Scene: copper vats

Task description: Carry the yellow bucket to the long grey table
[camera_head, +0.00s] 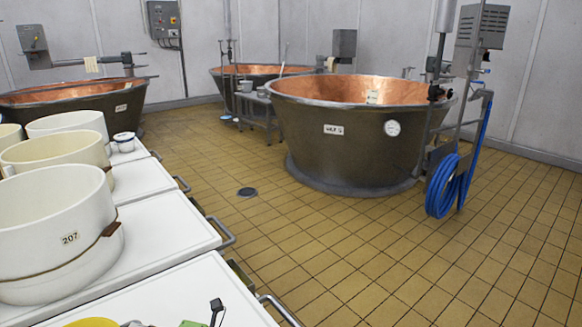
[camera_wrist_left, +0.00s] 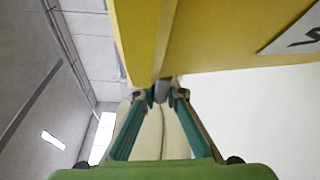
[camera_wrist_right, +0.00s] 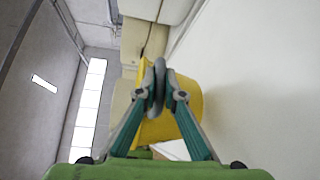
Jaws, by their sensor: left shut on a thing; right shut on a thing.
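The yellow bucket (camera_head: 92,322) shows only as a sliver at the bottom edge of the head view, over a white top. In the left wrist view its yellow wall (camera_wrist_left: 220,40) fills the upper right, with a white label. My left gripper (camera_wrist_left: 162,88) is shut at its edge. My right gripper (camera_wrist_right: 160,85) is shut, with the bucket's yellow side (camera_wrist_right: 190,100) right behind its fingertips. The exact grip on the rim is hidden. I cannot pick out a long grey table for certain.
White-topped units (camera_head: 170,240) with side handles line the left, carrying large cream tubs (camera_head: 60,225). A big copper vat (camera_head: 350,140) stands ahead, with a blue hose (camera_head: 442,187) at its right. A small grey bench (camera_head: 262,122) is farther back. The tiled floor between is clear.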

